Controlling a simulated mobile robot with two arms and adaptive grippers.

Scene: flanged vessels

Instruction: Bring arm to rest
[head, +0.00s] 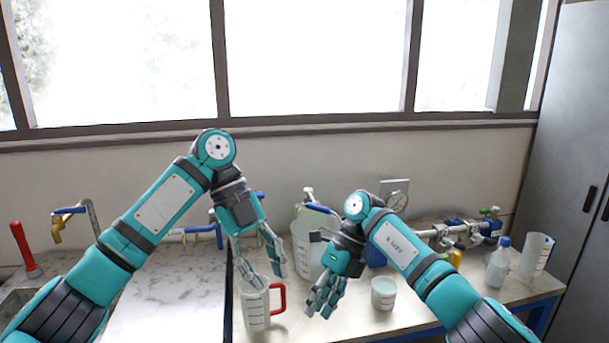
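My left gripper (269,279) points down over the bench, just above a clear measuring jug (256,312) with a red handle. Its fingers are spread apart and its near finger overlaps the jug's rim. I cannot tell whether it touches the jug. My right gripper (319,311) hangs in front of the bench, right of the jug. Its fingers appear close together, with nothing visible between them; the angle hides how far they are open.
A large clear vessel (303,245) stands behind the grippers. A small beaker (384,294), a blue-capped bottle (498,262) and a clear beaker (537,255) stand to the right. Taps (57,228) and a red-handled tool (22,244) are at the left. The pale left worktop (170,300) is mostly clear.

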